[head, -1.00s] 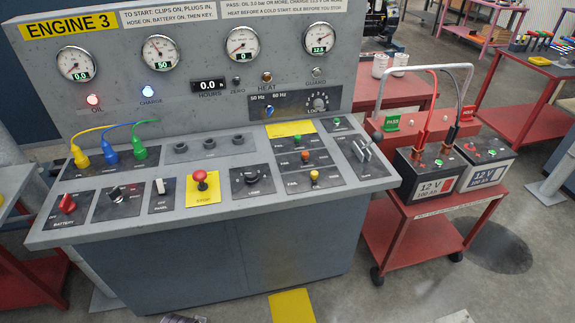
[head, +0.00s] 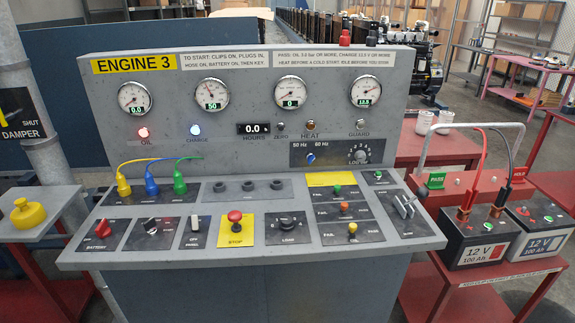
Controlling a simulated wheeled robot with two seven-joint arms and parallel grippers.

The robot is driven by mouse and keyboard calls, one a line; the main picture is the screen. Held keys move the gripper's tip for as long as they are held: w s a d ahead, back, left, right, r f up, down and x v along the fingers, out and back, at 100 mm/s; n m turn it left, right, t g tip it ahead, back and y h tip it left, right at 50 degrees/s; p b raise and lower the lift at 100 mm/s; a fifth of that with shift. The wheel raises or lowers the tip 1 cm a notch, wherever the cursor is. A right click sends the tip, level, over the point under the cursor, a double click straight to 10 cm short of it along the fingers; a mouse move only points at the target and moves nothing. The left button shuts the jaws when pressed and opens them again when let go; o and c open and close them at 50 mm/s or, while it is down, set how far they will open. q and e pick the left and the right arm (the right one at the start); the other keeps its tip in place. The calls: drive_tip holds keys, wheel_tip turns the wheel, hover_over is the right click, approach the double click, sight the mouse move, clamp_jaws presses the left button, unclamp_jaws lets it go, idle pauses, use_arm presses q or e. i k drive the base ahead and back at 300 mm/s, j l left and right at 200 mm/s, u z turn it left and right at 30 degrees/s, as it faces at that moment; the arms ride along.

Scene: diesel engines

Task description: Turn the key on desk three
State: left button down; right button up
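Desk three, a grey control console marked ENGINE 3 (head: 132,64), stands in front of me. On its sloped top, a small dark rotary switch (head: 151,228) with a pale mark sits between the red battery switch (head: 103,229) and the white panel rocker (head: 194,224). It looks like the key switch, but its label is too small to read. The oil lamp (head: 143,132) glows red and the charge lamp (head: 195,130) glows blue-white. Yellow, blue and green plugs (head: 152,187) with cables are seated at the left. Neither gripper is in view.
A red stop button (head: 235,216) on a yellow plate sits right of the rocker. A lever (head: 404,204) is at the desk's right end. A red cart with 12 V batteries (head: 478,238) stands at the right.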

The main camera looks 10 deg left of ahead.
sight(149, 225)
drive_tip(key=u, duration=1.25)
